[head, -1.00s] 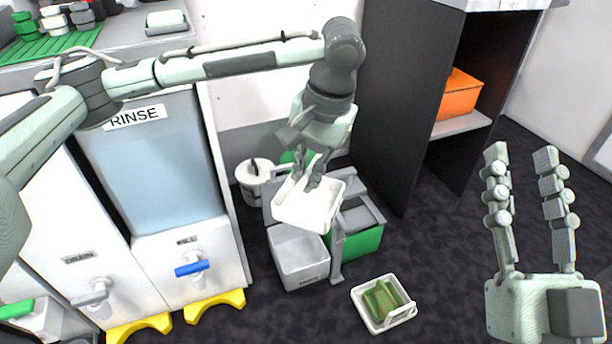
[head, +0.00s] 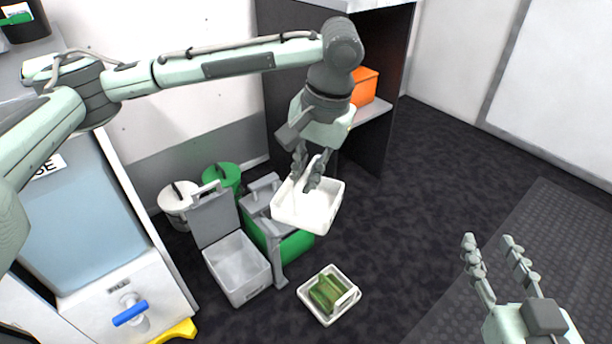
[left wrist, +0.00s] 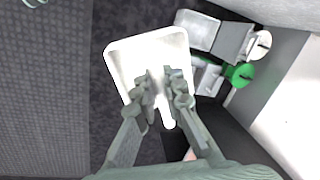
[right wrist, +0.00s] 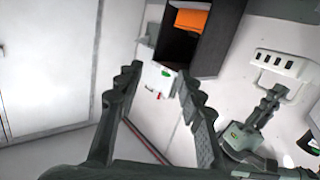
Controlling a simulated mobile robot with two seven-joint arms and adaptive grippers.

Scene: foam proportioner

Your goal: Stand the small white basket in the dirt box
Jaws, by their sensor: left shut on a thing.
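The small white basket (head: 292,212) hangs tilted from my left gripper (head: 307,184), which is shut on its wall or handle; the fingers hide the exact grip. The left wrist view also shows the basket (left wrist: 126,62), empty. In the head view it appears in front of the green box (head: 297,245), well above the floor. An open grey box (head: 237,270) with its lid raised stands to its left. I cannot read a label telling which one is the dirt box. My right gripper (head: 492,262) is open and empty at the lower right.
A white tray (head: 313,312) with green pieces lies on the floor in front of the boxes. White (head: 178,205) and green (head: 222,178) lidded buckets stand behind. The floor to the right is clear.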

